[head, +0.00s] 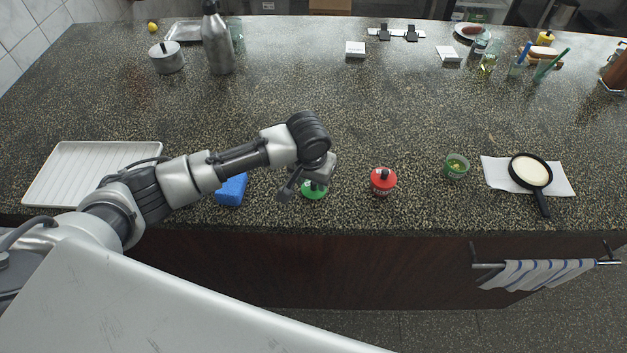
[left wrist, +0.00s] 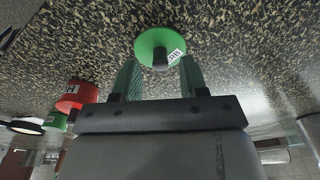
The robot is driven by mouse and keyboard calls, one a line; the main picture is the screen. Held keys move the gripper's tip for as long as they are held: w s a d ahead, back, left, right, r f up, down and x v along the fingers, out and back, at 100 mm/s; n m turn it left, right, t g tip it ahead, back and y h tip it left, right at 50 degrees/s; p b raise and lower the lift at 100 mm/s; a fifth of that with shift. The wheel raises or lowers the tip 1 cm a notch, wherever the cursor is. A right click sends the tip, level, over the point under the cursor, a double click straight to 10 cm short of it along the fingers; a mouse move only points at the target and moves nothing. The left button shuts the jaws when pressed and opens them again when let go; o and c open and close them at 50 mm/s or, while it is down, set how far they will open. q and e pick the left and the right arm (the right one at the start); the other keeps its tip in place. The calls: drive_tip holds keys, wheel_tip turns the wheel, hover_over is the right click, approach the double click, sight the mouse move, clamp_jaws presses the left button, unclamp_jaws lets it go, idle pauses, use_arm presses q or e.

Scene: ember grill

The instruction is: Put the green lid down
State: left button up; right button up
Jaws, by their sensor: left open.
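The green lid (head: 312,192) lies on the speckled countertop near its front edge. In the left wrist view the green lid (left wrist: 150,42) is a round disc with a dark knob and a white label. My left gripper (head: 302,187) is just above the lid and partly hides it in the head view. In the left wrist view my left gripper (left wrist: 160,78) is open, its two fingers apart on either side of the knob. I cannot tell whether the fingers touch the lid. My right gripper is not in view.
A red-topped jar (head: 383,180) and a green cup (head: 457,167) stand to the right. A small pan (head: 531,170) is farther right.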

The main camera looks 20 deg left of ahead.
sight(311, 195)
use_arm(q)
wheel_tip(311, 195, up, 10)
drive_tip(key=s+b, duration=0.1)
drive_tip(key=shift+s+r, duration=0.15)
drive_tip(key=shift+s, duration=0.1)
idle(0.4)
